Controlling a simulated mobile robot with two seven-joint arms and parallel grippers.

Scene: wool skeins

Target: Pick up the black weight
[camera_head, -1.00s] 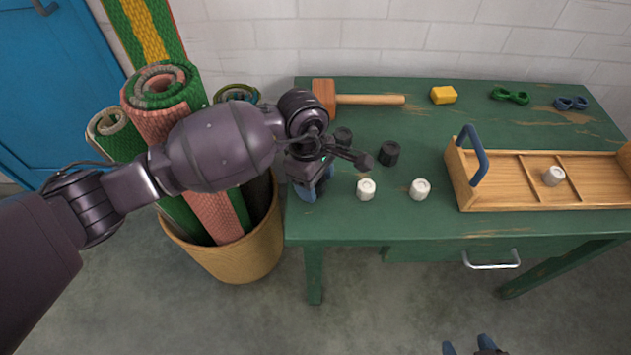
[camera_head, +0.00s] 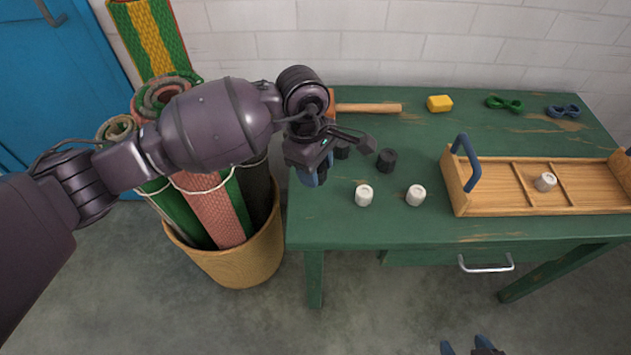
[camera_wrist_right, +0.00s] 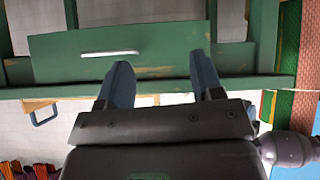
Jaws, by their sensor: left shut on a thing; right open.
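My left gripper (camera_head: 314,176) is at the table's left edge, fingers pointing down. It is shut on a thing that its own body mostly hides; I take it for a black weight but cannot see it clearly. One black weight (camera_head: 387,160) stands on the table to its right. Another dark weight (camera_head: 342,150) shows partly behind the gripper. Two white weights (camera_head: 364,195) (camera_head: 415,195) stand in front of the black ones. My right gripper (camera_head: 474,347) is low in front of the table; in the right wrist view it is open and empty (camera_wrist_right: 160,72).
The green table (camera_head: 340,225) carries a wooden tray (camera_head: 490,207) with blue handles and a white weight (camera_head: 545,182) inside. A hammer (camera_head: 370,108), yellow block (camera_head: 439,103), green item (camera_head: 504,103) and blue item (camera_head: 563,112) lie at the back. A basket (camera_head: 245,265) of rolled mats stands left.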

